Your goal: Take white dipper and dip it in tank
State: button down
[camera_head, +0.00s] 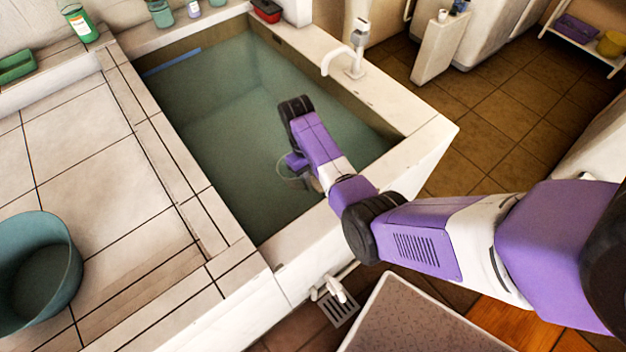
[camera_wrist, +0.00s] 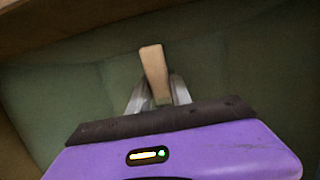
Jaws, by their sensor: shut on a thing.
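The tank (camera_head: 262,21) is a tiled basin with a pale rim, filled with greenish water. My arm reaches over its near right rim and down into it. In the wrist view my gripper (camera_wrist: 158,88) is shut on a pale, flat handle, which I take for the white dipper (camera_wrist: 153,68). The handle sticks out beyond the fingertips toward the tank's green interior. The dipper's bowl does not show there.
A teal tub (camera_head: 62,262) stands on the tiled counter at left. A white faucet (camera_head: 345,60) rises from the tank's right rim. A green bottle (camera_head: 80,24), other small containers and a red box (camera_head: 266,10) line the back. The counter between tub and tank is clear.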

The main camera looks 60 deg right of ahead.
jog(key=shift+r, duration=0.2)
jog(key=shift+r+t+p, duration=0.4)
jog(key=shift+r+p, duration=1)
jog(key=shift+p, duration=0.9)
jog(key=shift+r+p, duration=2.45)
jog(key=shift+p, duration=0.1)
notch_tip(320, 180, up, 22)
jog(key=t+p, duration=0.1)
jog(key=p, duration=0.6)
jog(key=shift+r+t+h, duration=0.2)
jog(key=shift+t+h, duration=0.2)
